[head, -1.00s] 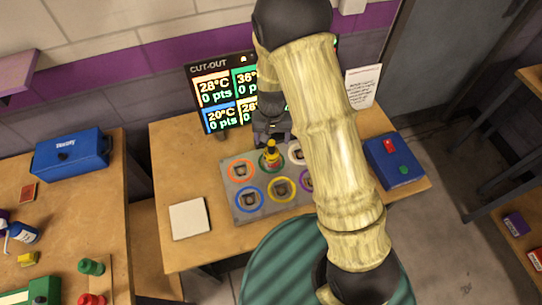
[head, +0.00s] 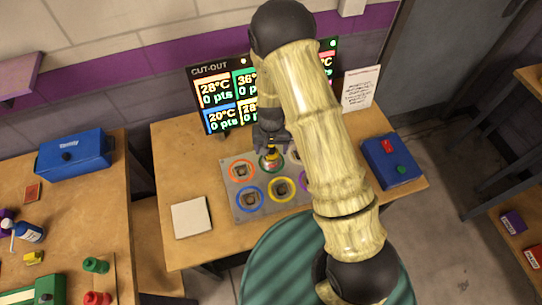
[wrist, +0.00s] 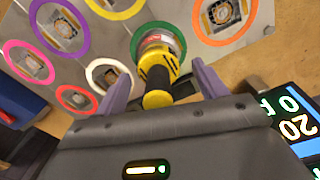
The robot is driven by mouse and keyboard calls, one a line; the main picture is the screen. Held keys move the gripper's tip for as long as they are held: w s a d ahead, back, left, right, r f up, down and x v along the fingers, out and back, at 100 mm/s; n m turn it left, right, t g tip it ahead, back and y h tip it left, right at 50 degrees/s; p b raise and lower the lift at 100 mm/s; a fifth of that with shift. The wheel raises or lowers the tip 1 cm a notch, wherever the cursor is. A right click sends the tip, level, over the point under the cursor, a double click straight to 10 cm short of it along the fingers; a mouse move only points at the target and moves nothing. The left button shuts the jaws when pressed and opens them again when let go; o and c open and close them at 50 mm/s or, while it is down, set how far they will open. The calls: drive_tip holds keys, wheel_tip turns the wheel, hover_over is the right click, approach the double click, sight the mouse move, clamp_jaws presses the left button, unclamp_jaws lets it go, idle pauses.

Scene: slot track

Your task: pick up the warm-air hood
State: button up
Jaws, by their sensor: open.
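My gripper (wrist: 160,80) is open, with one purple finger on each side of the hood and visible gaps to both. In the head view my gripper (head: 270,142) is just above the hood.
The plate has several coloured rings, including orange (head: 242,170) and blue (head: 249,198). A screen (head: 220,97) stands behind it. A blue box with red and green buttons (head: 392,160) is to the right, a white square (head: 190,217) to the left. My arm hides part of the plate.

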drive_tip(key=shift+d, duration=0.1)
drive_tip(key=shift+c, duration=0.2)
drive_tip(key=shift+s, duration=0.1)
drive_tip(key=c, duration=0.4)
clamp_jaws()
drive_tip(key=shift+r, duration=0.45)
wheel_tip(320, 180, up, 9)
drive_tip(key=shift+b, duration=1.15)
drive_tip(key=shift+r, duration=0.1)
